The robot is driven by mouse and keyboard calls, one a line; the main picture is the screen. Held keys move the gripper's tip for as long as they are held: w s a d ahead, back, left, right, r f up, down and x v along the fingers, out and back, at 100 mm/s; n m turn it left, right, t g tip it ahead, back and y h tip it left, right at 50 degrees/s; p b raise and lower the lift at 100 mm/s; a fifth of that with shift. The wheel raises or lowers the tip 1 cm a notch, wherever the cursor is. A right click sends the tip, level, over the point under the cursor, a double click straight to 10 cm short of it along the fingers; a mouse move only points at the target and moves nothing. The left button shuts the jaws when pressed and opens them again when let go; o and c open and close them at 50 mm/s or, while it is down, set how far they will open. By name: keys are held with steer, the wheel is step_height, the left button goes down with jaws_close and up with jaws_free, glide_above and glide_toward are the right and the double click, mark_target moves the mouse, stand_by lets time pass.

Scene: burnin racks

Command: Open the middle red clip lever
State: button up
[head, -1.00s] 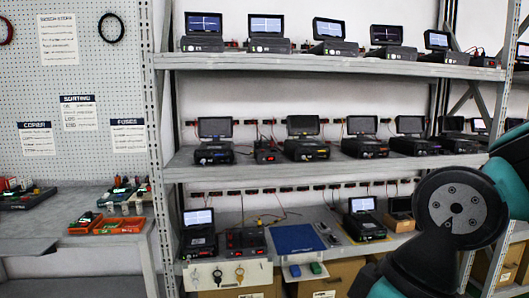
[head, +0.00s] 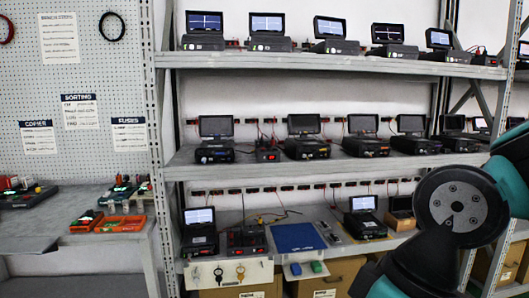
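On the lower shelf, a low black unit (head: 246,240) carries small red parts on its top and front. They may be the red clip levers, but they are too small for me to tell the middle one or whether any is open. My arm shows at the right edge, with a dark round joint and teal covers. My gripper is outside this view, so its state and anything in it are hidden.
A black device with a lit screen (head: 200,232) stands left of the unit, and a blue panel (head: 296,238) lies to its right. A white front plate (head: 229,272) with round fittings hangs below. Shelves with more devices stand above. An orange tray (head: 121,224) sits on the left bench.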

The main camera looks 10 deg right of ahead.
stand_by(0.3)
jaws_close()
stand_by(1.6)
